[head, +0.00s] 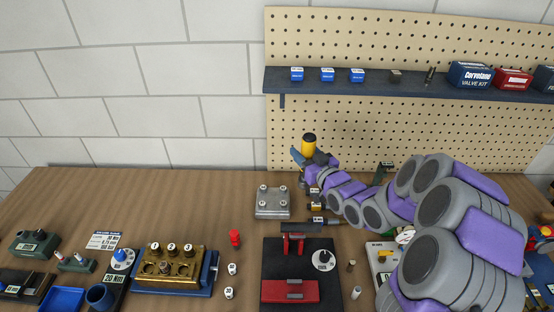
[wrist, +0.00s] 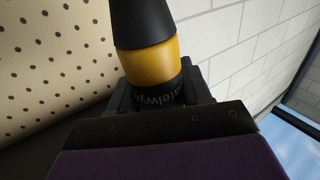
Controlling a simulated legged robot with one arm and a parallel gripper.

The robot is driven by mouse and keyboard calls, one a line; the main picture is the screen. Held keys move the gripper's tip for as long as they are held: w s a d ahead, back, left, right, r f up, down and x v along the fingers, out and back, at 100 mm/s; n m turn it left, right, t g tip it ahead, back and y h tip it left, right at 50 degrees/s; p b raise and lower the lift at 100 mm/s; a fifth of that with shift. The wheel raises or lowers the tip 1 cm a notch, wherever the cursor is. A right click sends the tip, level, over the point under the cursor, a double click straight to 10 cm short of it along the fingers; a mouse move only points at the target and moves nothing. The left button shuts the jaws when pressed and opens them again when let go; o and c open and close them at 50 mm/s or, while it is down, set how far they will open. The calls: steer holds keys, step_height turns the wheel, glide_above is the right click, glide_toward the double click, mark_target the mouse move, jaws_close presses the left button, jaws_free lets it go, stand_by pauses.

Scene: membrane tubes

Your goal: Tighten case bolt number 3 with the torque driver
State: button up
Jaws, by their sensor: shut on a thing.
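My gripper (head: 312,159) is raised in front of the pegboard and shut on a yellow and black driver (head: 309,144). In the wrist view the driver (wrist: 150,62) stands up between the jaws, with its yellow band and black cap showing and its lower end hidden. The brass case (head: 168,268) sits on a blue base at the front left of the bench, well apart from my gripper. Several bolts with round numbered tops (head: 187,249) stand on it; the digits are too small to read surely.
A grey metal block with bolts (head: 272,204) lies below my gripper. A black fixture with a red part (head: 290,291) stands at front centre. A red-topped piece (head: 234,238) stands right of the case. A shelf (head: 400,83) holds small boxes. Bare bench (head: 190,200) lies behind the case.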

steer(key=w+a+f+n+g+y, duration=0.2)
steer(key=a+f, duration=0.5)
steer(key=f, duration=0.4)
steer(key=shift+y, duration=0.5)
stand_by(0.7)
steer(key=shift+d+f, duration=0.1)
steer(key=shift+d, duration=0.05)
stand_by(0.3)
stand_by(0.5)
